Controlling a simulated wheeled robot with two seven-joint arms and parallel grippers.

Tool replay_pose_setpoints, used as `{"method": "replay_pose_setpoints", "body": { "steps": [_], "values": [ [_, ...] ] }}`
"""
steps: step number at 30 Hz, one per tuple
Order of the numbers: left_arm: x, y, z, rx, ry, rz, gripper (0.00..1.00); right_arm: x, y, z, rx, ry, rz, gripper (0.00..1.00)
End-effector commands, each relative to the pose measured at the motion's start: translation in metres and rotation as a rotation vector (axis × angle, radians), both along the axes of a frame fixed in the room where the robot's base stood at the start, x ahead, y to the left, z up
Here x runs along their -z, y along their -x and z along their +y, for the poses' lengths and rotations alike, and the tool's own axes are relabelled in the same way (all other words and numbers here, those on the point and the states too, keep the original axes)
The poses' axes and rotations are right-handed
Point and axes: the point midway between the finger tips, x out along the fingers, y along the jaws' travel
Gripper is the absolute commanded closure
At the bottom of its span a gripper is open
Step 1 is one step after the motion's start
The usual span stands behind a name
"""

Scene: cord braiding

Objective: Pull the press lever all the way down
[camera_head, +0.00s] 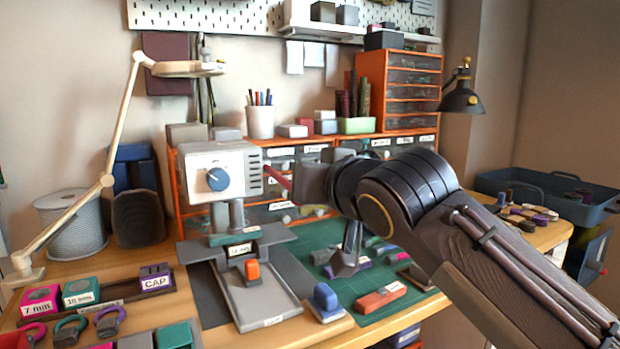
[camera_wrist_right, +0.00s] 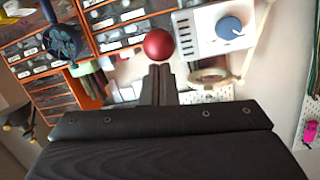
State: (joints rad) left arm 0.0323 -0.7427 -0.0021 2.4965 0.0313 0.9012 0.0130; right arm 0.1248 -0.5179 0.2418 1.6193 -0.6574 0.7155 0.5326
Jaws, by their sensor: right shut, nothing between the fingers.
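The press (camera_head: 220,170) is a white box head with a blue dial (camera_head: 218,179), standing over a grey base plate (camera_head: 262,303) on the bench. Its reddish lever (camera_head: 277,178) sticks out from the right side of the head, and its end is hidden behind my right gripper (camera_head: 308,184) in the head view. In the right wrist view, the lever's round red knob (camera_wrist_right: 158,44) sits just beyond the tips of my right gripper (camera_wrist_right: 158,72). The fingers are shut and empty; I cannot tell whether they touch the knob. My left gripper is not in view.
An orange block (camera_head: 252,270) stands on the press base. Small parts lie on the green mat (camera_head: 345,285) below my right arm. Orange drawers (camera_head: 400,90) stand behind, a lamp arm (camera_head: 115,150) to the left, and a blue bin (camera_head: 560,190) at far right.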

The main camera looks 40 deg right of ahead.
Motion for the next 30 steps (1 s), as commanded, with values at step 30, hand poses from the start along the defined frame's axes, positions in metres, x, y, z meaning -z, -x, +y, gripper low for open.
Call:
{"method": "replay_pose_setpoints", "body": {
  "steps": [30],
  "values": [
    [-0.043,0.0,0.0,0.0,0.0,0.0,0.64,-0.012,0.087,0.02,-0.001,0.005,-0.01,1.0]
  ]
}}
